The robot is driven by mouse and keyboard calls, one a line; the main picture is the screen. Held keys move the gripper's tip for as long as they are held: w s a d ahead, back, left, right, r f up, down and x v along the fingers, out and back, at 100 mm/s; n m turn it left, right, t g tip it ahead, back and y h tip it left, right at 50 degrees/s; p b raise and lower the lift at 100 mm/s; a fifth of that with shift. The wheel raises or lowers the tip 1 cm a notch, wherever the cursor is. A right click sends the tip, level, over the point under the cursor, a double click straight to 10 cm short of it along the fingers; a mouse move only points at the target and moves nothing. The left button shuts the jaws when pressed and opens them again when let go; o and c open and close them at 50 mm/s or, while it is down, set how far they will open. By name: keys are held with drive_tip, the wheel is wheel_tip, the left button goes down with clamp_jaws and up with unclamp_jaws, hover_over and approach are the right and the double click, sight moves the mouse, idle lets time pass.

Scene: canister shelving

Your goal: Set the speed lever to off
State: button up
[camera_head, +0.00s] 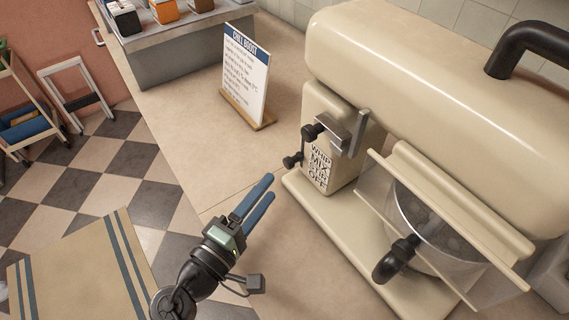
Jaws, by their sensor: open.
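The cream mixer (400,70) stands on the counter at the right. On its column, a speed label (321,168) reads WHIP, MIX, STIR and a lowest line that looks like OFF. Two black knobs stick out left of the label: an upper knob (313,131) beside a metal bracket (348,131), and a lower knob (292,161). I cannot tell for sure which knob is the speed lever's, nor its exact setting. My gripper (269,187) has blue fingers, open and empty. In the picture it is just below and left of the lower knob, apart from it.
A clear guard (375,190) and a bowl (440,225) sit under the mixer head, with a black handle (395,260) sticking out. A sign on a wooden base (246,75) stands behind on the counter (185,110). The counter between sign and gripper is clear.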

sight(287, 165)
drive_tip(key=p+x, duration=0.1)
drive_tip(key=x, duration=0.6)
drive_tip(key=shift+w, duration=0.15)
clamp_jaws()
idle(1.2)
